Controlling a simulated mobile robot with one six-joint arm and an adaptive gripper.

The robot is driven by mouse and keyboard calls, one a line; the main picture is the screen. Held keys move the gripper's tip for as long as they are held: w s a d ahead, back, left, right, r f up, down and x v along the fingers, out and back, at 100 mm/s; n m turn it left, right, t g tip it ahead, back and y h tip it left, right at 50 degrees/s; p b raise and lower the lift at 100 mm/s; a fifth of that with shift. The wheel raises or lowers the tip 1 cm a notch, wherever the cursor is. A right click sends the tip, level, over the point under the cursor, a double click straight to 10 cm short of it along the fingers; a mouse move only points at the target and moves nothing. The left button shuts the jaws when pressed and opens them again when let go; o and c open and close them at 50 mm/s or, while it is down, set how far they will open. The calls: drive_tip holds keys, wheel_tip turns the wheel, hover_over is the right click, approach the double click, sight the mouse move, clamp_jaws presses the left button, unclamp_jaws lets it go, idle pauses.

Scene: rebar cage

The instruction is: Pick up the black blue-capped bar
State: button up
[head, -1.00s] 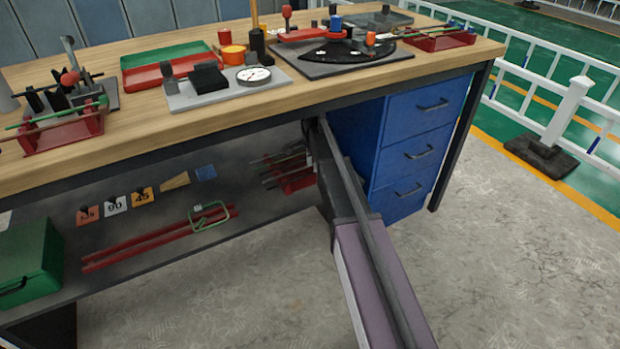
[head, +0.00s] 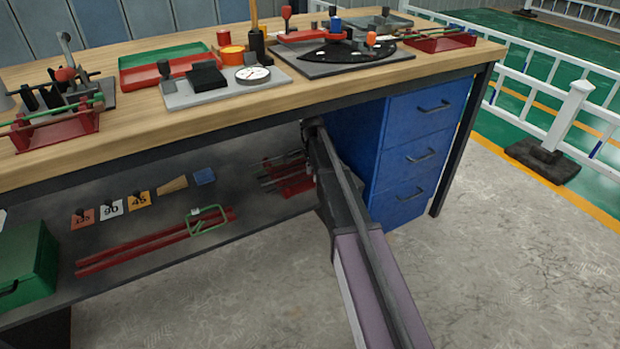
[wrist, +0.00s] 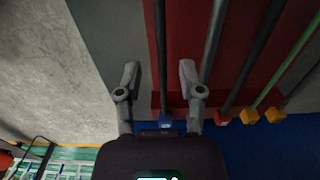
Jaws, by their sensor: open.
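The black bar with the blue cap (wrist: 165,124) runs upward in the wrist view, its capped end close to my gripper's palm. My gripper (wrist: 158,70) is open, with one finger on each side of this bar and visible gaps to both. It holds nothing. In the head view my arm reaches under the workbench toward a red rack of bars (head: 296,187). There my arm partly hides the rack, and I cannot make out the gripper or the blue cap.
To the right in the wrist view lie other bars with a red cap (wrist: 220,117) and orange caps (wrist: 247,115), including a green bar (wrist: 290,65). A blue drawer cabinet (head: 405,150) stands right of my arm, and the benchtop (head: 130,122) overhangs it.

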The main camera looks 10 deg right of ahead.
clamp_jaws()
drive_tip(key=shift+r, duration=0.2)
wheel_tip(320, 180, up, 4)
drive_tip(key=p, duration=0.4)
drive_tip(key=shift+f, duration=0.1)
drive_tip(key=s+a+p, duration=0.1)
drive_tip(key=s, duration=1.5)
drive_tip(key=shift+r, duration=0.4)
drive_tip(key=shift+r, duration=0.2)
drive_tip(key=shift+w+a, duration=0.15)
